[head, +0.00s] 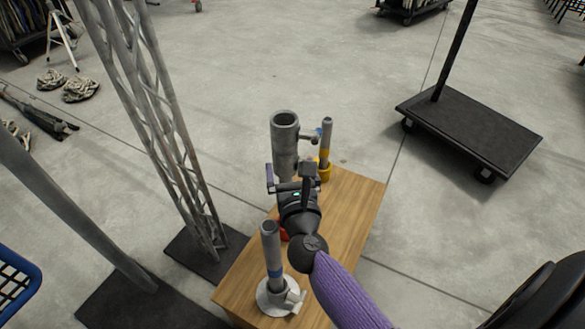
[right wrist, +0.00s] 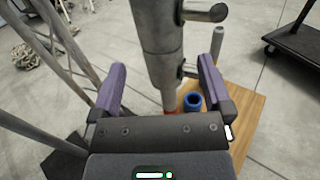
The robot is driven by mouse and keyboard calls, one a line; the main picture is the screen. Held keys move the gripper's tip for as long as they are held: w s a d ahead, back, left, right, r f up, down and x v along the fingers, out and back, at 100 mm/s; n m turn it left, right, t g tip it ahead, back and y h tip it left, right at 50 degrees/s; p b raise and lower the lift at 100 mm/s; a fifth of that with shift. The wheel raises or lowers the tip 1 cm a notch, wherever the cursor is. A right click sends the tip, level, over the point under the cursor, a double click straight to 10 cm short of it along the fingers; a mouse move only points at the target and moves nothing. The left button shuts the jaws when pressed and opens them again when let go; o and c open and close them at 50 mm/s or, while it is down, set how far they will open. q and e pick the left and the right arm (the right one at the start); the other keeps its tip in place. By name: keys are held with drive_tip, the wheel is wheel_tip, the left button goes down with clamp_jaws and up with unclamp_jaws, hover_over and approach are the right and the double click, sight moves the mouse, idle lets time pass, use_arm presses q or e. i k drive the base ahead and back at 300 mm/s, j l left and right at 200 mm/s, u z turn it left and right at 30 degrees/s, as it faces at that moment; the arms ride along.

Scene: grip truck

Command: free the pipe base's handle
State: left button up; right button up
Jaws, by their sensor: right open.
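A thick grey metal pipe (head: 285,145) stands upright on a wooden box (head: 350,200). It also shows in the right wrist view (right wrist: 160,45). A screw handle (head: 309,138) sticks out from its right side; the wrist view shows this upper handle (right wrist: 205,12) and a lower one (right wrist: 188,70). A bit of red shows at the pipe's foot (right wrist: 170,108). My right gripper (head: 289,181) is open, its purple fingers on either side of the pipe (right wrist: 162,72). The lower handle is close to the right finger; contact cannot be told. My left gripper is not in view.
A blue ring (right wrist: 193,102) is beside the thick pipe. Lattice truss (head: 165,130) stands left; a black cart (head: 470,135) is right.

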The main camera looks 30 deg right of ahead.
sight(298, 301)
drive_tip(key=k+j, duration=0.3)
drive_tip(key=k, duration=0.15)
drive_tip(key=k+j, duration=0.25)
drive_tip(key=k, duration=0.25)
